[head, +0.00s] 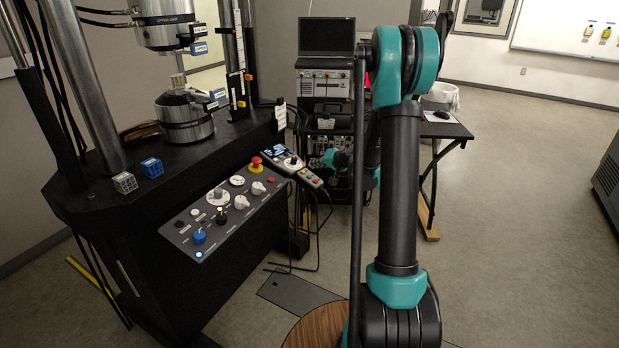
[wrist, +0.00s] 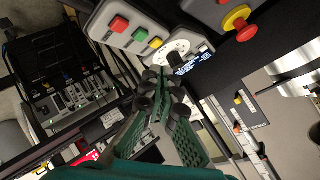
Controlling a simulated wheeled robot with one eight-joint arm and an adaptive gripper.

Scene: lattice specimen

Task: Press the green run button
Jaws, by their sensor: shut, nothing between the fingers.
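The green button (wrist: 140,35) sits on a grey handheld control box (wrist: 105,25) at the top of the wrist view, between a red button (wrist: 119,24) and a yellow button (wrist: 156,43). A dial (wrist: 180,58) and small display lie to their right on the same box. The box also shows in the head view (head: 291,168), at the right end of the console. My gripper (wrist: 160,76) is shut and empty, its tips below the dial in the wrist picture. I cannot tell whether it touches the box.
A sloped panel (head: 183,222) with knobs and a red emergency stop (head: 255,163) is on the black testing machine. The stop also shows in the wrist view (wrist: 247,33). Blue (head: 152,168) and grey (head: 124,182) lattice cubes sit on the machine's deck. A laptop (head: 326,36) stands behind.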

